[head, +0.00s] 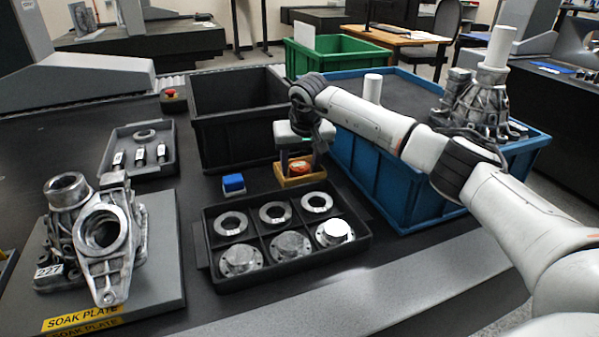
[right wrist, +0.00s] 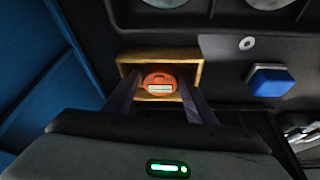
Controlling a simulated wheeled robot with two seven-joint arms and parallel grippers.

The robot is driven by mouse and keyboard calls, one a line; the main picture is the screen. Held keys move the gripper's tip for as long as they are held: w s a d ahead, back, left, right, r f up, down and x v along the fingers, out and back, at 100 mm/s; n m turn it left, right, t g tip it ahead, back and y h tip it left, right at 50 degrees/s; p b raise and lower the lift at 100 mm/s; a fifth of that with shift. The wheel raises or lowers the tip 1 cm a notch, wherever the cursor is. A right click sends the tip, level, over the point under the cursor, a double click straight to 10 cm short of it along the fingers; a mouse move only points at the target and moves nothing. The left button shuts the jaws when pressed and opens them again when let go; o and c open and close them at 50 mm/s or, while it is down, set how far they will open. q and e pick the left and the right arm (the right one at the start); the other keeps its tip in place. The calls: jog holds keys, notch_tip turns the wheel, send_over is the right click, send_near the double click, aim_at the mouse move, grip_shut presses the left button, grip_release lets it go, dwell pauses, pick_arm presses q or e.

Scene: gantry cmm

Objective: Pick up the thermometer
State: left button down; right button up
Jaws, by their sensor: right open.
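The thermometer (head: 300,168) looks like a small round orange device in a shallow wooden holder (head: 289,182). In the right wrist view the thermometer (right wrist: 159,78) shows a pale display, and the wooden holder (right wrist: 180,56) surrounds it. My right gripper (head: 299,163) points down over the holder with its fingers apart. In the right wrist view the fingers of my right gripper (right wrist: 160,92) are on either side of the thermometer, with gaps visible. I cannot tell how far down they reach. My left gripper is not in view.
A blue block (head: 233,184) lies left of the holder. A black divided tray (head: 350,256) with metal rings and flanges is in front. A black bin (head: 225,147) stands behind, a blue bin (head: 362,175) to the right. A casting (head: 100,235) sits on the soak plate (head: 165,250).

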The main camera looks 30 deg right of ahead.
jog(key=shift+c, duration=0.4)
jog(key=c, duration=0.7)
jog(key=shift+c, duration=0.3)
jog(key=shift+r, duration=0.15)
